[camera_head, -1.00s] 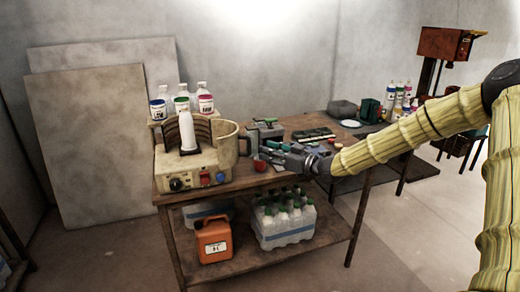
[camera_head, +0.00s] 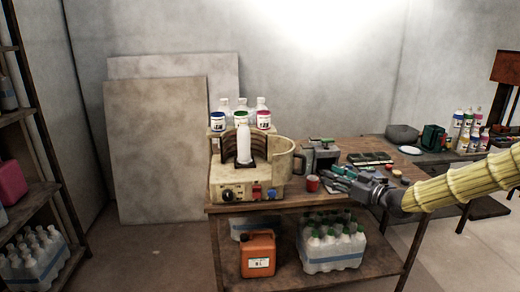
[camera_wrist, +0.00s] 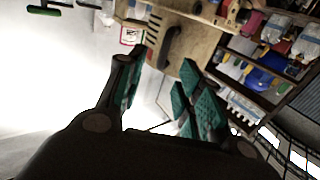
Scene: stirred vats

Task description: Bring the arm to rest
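My arm (camera_head: 465,188) reaches in from the right edge of the head view, in a yellow ribbed sleeve. My gripper (camera_head: 340,178) is over the front right part of the wooden table (camera_head: 285,203), just right of a red cup (camera_head: 312,184). In the wrist view my gripper (camera_wrist: 158,95) has its two teal-padded fingers spread apart, with nothing between them. The view there is tilted, and the stirrer machine shows beyond the fingers.
A beige stirrer machine (camera_head: 232,183) with a white bottle (camera_head: 243,144) stands on the table's left. A grey device (camera_head: 321,154) stands behind my gripper. An orange canister (camera_head: 258,254) and bottled packs (camera_head: 333,251) fill the lower shelf. A shelf rack (camera_head: 48,120) stands at left; floor between is clear.

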